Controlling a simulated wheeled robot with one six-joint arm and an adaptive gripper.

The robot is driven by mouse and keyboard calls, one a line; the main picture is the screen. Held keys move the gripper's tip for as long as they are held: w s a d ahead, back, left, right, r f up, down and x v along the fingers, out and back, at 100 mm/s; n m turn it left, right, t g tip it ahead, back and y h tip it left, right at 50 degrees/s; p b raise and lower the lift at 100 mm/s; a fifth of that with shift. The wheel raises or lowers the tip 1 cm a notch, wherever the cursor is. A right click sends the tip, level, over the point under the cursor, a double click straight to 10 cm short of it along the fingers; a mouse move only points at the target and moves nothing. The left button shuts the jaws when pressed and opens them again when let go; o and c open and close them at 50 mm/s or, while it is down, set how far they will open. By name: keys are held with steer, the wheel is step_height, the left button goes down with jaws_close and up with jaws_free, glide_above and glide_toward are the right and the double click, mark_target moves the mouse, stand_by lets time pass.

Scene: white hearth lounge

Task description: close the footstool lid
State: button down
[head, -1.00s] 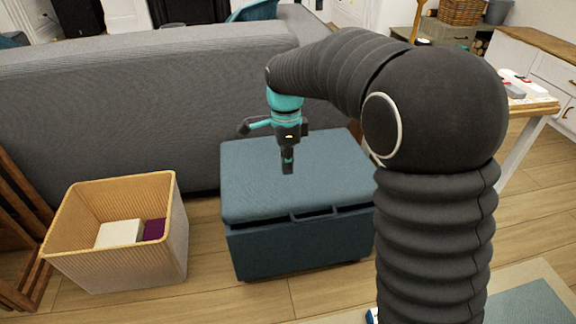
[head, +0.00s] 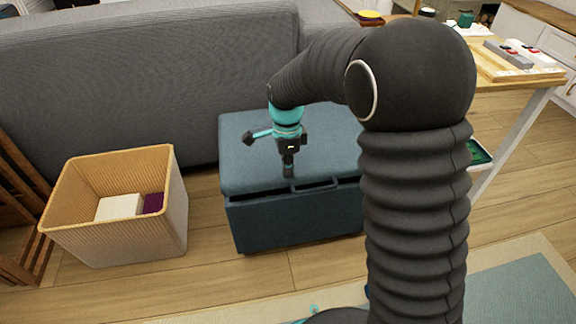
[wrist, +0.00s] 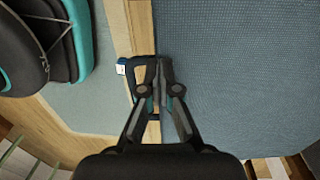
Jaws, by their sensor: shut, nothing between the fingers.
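The blue-grey footstool (head: 295,215) stands in front of the sofa in the head view. Its padded lid (head: 245,155) lies almost flat over the box, with a dark gap along the front edge. A handle strip (head: 315,187) shows at that edge. My gripper (head: 289,172) points down over the front part of the lid, fingers shut and empty. In the wrist view the gripper (wrist: 160,70) is close to the lid's edge, and the lid's woven top (wrist: 240,75) fills the right side. I cannot tell whether the fingertips touch the lid. My arm hides the footstool's right end.
A ribbed tan bin (head: 180,215) with a white and a purple item stands left of the footstool. The grey sofa (head: 130,85) is behind. A wooden table (head: 525,75) with objects stands at right. Wooden floor (head: 230,280) in front is clear, with a rug (head: 510,295) at right.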

mark_target(288, 189)
steer(key=f, duration=0.1)
steer(key=f+b, duration=0.1)
steer(key=f, duration=0.2)
steer(key=shift+s+d+f+b, duration=0.1)
steer(key=shift+s+b, duration=0.15)
steer(key=shift+b, duration=0.15)
steer(key=shift+s+f, duration=0.15)
steer(key=shift+f, duration=0.15)
step_height(288, 189, up, 15)
steer(key=p, duration=0.5)
steer(key=shift+w, duration=0.3)
